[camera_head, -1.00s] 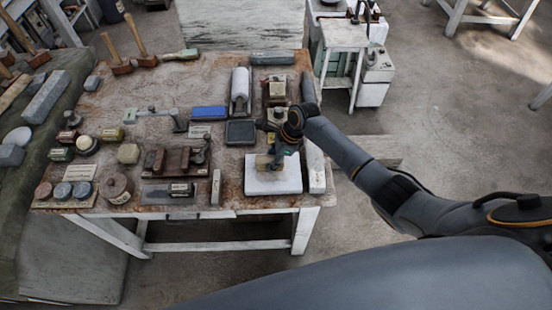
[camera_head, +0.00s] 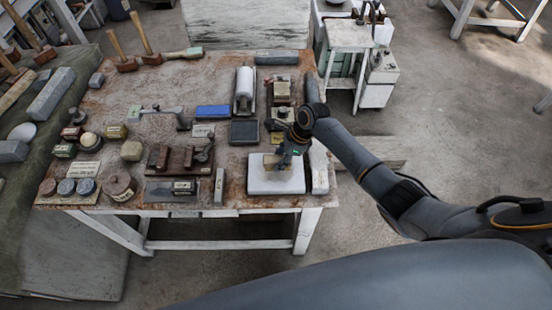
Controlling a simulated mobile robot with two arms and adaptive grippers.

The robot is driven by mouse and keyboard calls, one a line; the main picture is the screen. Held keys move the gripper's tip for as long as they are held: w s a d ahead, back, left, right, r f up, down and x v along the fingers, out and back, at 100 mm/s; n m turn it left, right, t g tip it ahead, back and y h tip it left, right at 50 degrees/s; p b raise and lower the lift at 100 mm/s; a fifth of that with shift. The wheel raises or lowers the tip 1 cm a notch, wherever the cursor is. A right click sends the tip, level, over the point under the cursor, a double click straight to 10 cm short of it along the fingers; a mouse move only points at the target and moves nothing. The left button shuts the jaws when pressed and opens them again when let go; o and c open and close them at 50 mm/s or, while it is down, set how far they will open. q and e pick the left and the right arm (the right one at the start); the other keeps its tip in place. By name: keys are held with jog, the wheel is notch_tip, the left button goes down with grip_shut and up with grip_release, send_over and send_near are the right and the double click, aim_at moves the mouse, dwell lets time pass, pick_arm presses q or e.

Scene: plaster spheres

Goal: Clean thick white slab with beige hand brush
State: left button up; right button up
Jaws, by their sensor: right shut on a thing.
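The thick white slab (camera_head: 262,183) lies flat at the front right of the worktable. My right gripper (camera_head: 281,160) is over the slab, pointing down, and is shut on the beige hand brush (camera_head: 271,162). The brush is at the slab's upper middle and looks to be on or just above its top; I cannot tell whether it touches. The gripper hides part of the brush. My left gripper is not in view.
The worktable (camera_head: 130,91) is crowded. A dark tray (camera_head: 243,131) and a paper roll (camera_head: 244,84) stand behind the slab. A pale block (camera_head: 319,170) stands close on its right, a small upright block (camera_head: 219,186) on its left.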

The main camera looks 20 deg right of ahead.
jog(key=shift+s+d, duration=0.3)
jog(key=shift+d, duration=0.5)
jog(key=shift+w+a, duration=0.2)
jog(key=shift+a, duration=0.5)
jog(key=shift+w+a, duration=0.25)
jog(key=shift+a, duration=0.5)
jog(key=shift+w+a, duration=0.2)
jog(key=shift+a, duration=0.5)
jog(key=shift+s+d+r, duration=0.2)
jog(key=shift+d+r, duration=0.15)
jog(key=shift+d, duration=0.2)
jog(key=shift+s+d+r, duration=0.15)
jog(key=shift+d+r, duration=0.2)
jog(key=shift+d, duration=0.2)
jog(key=shift+r, duration=0.1)
jog(key=shift+r, duration=1.15)
